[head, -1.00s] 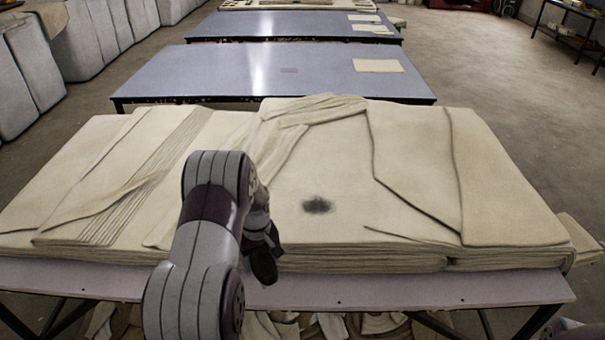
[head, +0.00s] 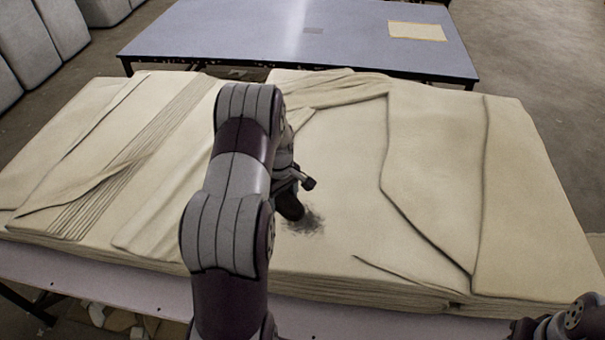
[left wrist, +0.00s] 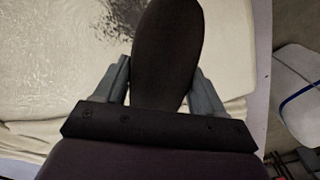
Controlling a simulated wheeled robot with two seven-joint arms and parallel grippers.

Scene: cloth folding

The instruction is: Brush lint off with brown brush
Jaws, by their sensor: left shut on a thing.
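A dark patch of lint (head: 312,224) lies on the cream cloth (head: 345,160), which is stacked in folded layers on a table. My left gripper (head: 290,188) is shut on the dark brown brush (head: 291,208), whose head is at the left edge of the lint. Whether the brush touches the cloth is unclear. In the left wrist view the brush (left wrist: 165,55) sits between the two fingers, with the lint (left wrist: 112,14) ahead and to its left. Part of my right arm shows at the bottom right corner; its jaw state is unclear.
The table's front edge (head: 130,290) runs below the cloth stack. Another table (head: 290,35) with a pale sheet (head: 417,31) stands behind. Grey padded blocks (head: 45,30) are at the far left. The cloth right of the lint is clear.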

